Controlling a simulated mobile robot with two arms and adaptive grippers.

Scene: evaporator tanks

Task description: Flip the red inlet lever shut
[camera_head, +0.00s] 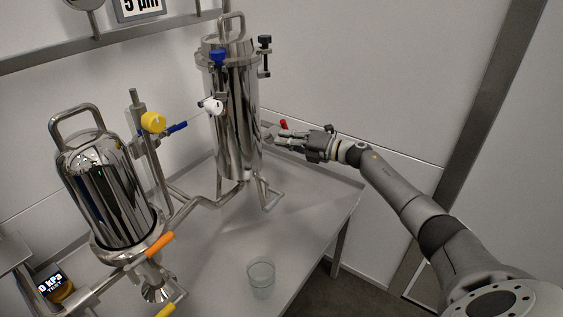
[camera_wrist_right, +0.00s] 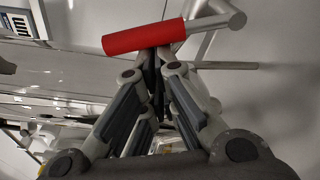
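The red inlet lever (camera_head: 284,124) shows as a small red handle at the right side of the tall steel tank (camera_head: 236,120) in the head view. In the right wrist view the red lever (camera_wrist_right: 145,37) lies nearly level across the top, on a bare metal stem at its right end. My right gripper (camera_head: 272,137) is beside the tall tank, just below the lever in the head view. In the wrist view its fingertips (camera_wrist_right: 154,68) are together just under the red sleeve, with nothing seen between them. Whether they touch the lever I cannot tell. My left gripper is out of view.
A shorter steel tank (camera_head: 105,190) stands at the left, with yellow (camera_head: 153,122), blue (camera_head: 177,127) and orange (camera_head: 160,243) handles around. A clear beaker (camera_head: 261,278) stands on the table (camera_head: 222,255). The table's right side is mostly clear.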

